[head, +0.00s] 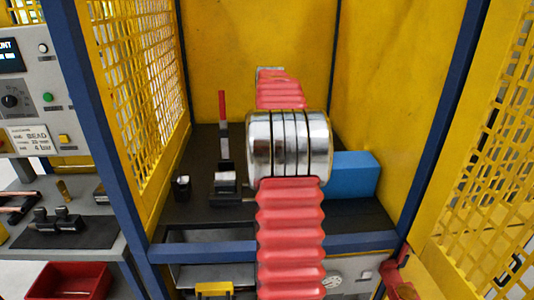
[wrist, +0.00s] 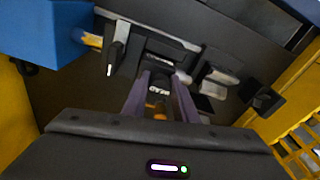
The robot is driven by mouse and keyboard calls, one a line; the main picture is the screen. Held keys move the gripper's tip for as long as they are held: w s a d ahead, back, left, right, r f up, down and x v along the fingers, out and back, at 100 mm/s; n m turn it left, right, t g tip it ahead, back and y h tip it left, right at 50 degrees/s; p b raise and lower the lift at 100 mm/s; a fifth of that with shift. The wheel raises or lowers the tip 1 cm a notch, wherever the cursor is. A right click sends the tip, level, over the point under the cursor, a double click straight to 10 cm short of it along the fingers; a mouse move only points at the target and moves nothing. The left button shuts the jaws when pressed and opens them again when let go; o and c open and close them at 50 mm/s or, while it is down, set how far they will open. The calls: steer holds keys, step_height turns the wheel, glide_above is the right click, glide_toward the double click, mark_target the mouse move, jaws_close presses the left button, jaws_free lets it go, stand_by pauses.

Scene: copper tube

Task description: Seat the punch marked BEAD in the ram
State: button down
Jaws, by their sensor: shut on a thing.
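In the wrist view my gripper (wrist: 160,108) is shut on a dark punch (wrist: 158,87) with white letters that read BEAD. An orange-brown part shows low between the fingers. Just beyond the punch is a dark block with a pale top edge (wrist: 170,62), which looks like the ram's end of the press. I cannot tell whether the punch touches it or is inside it. In the head view my arm hides the gripper, the punch and the ram.
A blue box (head: 353,174) stands right of my arm. A red-handled lever (head: 222,108), a metal-topped block (head: 225,180) and a small black cup (head: 182,187) stand to its left. Yellow mesh guards and blue posts enclose the bench. A control panel (head: 30,90) is outside at left.

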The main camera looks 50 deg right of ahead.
steer(key=shift+f, duration=1.45)
stand_by(0.5)
steer(key=c, duration=1.4)
jaws_free()
steer(key=shift+f, duration=0.1)
steer(key=shift+o, duration=0.2)
step_height(320, 180, up, 14)
steer(key=s, duration=0.1)
steer(key=shift+s+a+f, duration=0.2)
steer(key=shift+a, duration=0.25)
